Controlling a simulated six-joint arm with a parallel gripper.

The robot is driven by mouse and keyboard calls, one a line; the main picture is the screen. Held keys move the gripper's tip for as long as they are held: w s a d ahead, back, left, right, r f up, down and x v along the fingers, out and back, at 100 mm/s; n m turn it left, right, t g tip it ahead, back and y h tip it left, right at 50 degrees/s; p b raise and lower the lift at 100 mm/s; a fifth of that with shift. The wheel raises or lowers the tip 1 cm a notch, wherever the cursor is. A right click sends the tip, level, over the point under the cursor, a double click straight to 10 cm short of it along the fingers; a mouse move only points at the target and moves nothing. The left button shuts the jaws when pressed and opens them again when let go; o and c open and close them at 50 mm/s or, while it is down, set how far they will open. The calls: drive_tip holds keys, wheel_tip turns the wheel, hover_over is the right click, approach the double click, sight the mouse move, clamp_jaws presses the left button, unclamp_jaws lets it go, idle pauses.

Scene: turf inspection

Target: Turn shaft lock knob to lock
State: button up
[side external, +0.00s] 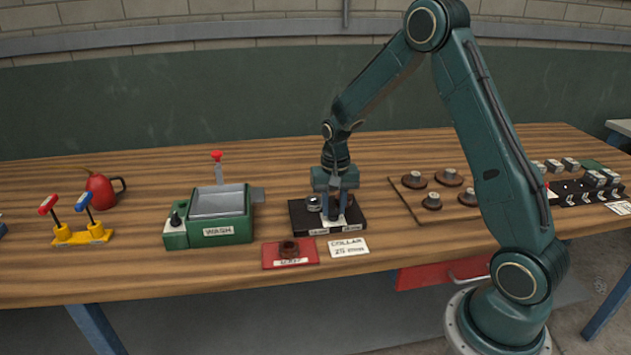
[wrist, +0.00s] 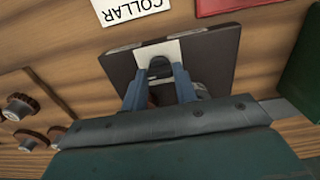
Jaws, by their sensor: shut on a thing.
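The shaft lock knob (wrist: 160,68) is small and dark, and sits over a white plate (wrist: 146,50) on a black fixture base (wrist: 118,68). My gripper (wrist: 159,78) has its two blue fingers on either side of the knob and is shut on it. In the side view my gripper (side external: 334,208) points straight down over the right part of the fixture base (side external: 298,224). The knob is mostly hidden there by the fingers. Which way the knob is turned is hard to tell. A round metal part (side external: 314,202) sits left of my gripper.
In front lie a red mat (side external: 269,262) with a brown ring (side external: 289,249) and a collar card (side external: 349,247). A green wash station (side external: 219,229) stands left. A tray (side external: 401,185) with several discs is right.

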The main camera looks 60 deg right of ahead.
sight(334, 210)
drive_tip(key=o, duration=1)
wheel_tip(334, 210, up, 14)
drive_tip(key=shift+f, duration=0.1)
idle(0.4)
drive_tip(key=s+a+r+n+t, duration=0.3)
drive_tip(key=s+a+r+n, duration=0.1)
drive_tip(key=s+a+r, duration=0.6)
drive_tip(key=s+a+n+t, duration=0.1)
drive_tip(key=s, duration=0.3)
drive_tip(key=s+a+f+n, duration=0.1)
drive_tip(key=s+n, duration=0.1)
drive_tip(key=s, duration=0.3)
drive_tip(key=s+a+n+t, duration=0.1)
drive_tip(key=s+n, duration=0.1)
drive_tip(key=s, duration=0.2)
drive_tip(key=shift+s+a+f+t, duration=0.15)
drive_tip(key=shift+s+a+t, duration=0.15)
drive_tip(key=shift+s, duration=0.05)
